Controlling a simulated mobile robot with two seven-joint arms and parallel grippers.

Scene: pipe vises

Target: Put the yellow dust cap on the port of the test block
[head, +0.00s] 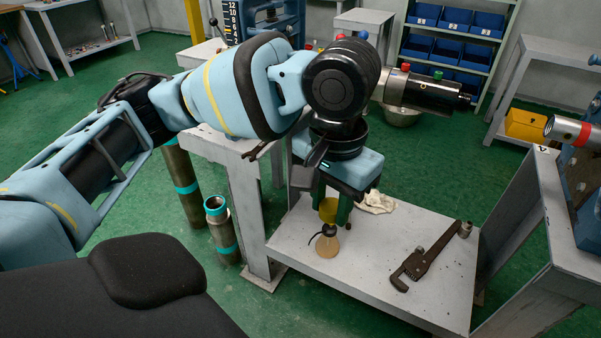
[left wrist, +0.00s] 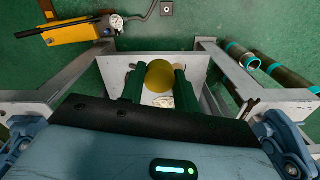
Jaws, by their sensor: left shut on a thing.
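My left gripper (head: 336,214) points down above the low grey shelf and is shut on the yellow dust cap (head: 328,208). In the left wrist view, the cap (left wrist: 160,75) shows as a round yellow disc between the two dark green fingers (left wrist: 155,86). A black cylindrical body with a silver collar (head: 430,91) is behind and right of my gripper, with a red and a green piece on top; it may be the test block. My wrist hides its left part, and I cannot make out an open port. My right gripper is not in view.
A white rag (head: 376,201) and a pipe wrench (head: 428,258) lie to the right. Pipes (head: 220,228) stand at left. A yellow pump (left wrist: 75,33) is on the floor.

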